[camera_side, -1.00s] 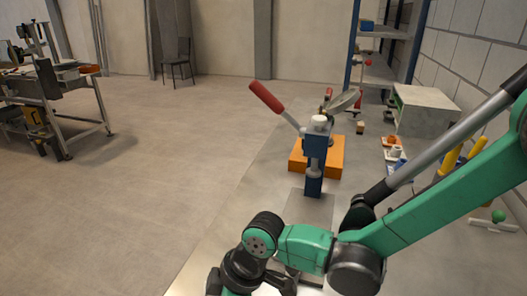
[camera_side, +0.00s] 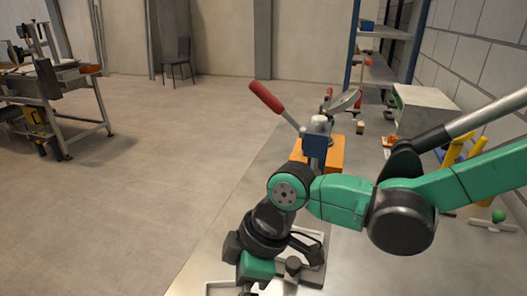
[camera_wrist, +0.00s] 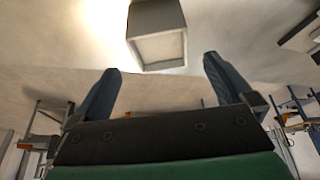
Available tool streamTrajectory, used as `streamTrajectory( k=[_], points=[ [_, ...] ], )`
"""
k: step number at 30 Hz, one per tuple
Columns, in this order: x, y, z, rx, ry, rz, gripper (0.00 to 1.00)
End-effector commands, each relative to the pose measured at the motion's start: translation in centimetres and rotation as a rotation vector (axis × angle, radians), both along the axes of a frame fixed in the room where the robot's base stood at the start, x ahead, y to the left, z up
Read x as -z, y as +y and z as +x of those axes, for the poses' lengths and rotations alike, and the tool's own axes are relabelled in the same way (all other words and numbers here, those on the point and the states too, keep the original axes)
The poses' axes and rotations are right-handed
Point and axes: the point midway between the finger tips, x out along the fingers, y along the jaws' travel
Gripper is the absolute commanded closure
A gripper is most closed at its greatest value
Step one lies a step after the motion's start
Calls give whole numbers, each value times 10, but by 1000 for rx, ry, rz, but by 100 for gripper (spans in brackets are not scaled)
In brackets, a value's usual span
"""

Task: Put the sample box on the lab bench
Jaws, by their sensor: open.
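In the wrist view my gripper (camera_wrist: 162,64) is open, with its two dark fingers apart and nothing held between them. A grey box (camera_wrist: 157,48) with a paler, framed near face lies beyond the fingertips, roughly centred between them. I cannot tell for certain that it is the sample box. In the side view my gripper points down at the bottom edge, and its fingertips are not clear. The pale metal surface (camera_side: 215,262) lies below it. I cannot tell whether this surface is the lab bench.
A blue press with a red-handled lever (camera_side: 268,98) stands by an orange block (camera_side: 336,152), close behind my arm. A grey cabinet-like block (camera_side: 425,108) and shelves (camera_side: 380,72) stand at the back right.

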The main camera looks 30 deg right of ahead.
Motion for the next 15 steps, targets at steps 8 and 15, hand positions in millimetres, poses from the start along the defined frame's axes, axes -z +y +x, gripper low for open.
streamTrajectory(
  k=[8, 15],
  points=[
    [-35, -14, -6, 1, 0, 0, 0],
    [-50, -44, 0, 127, -15, 8, 0]
  ],
)
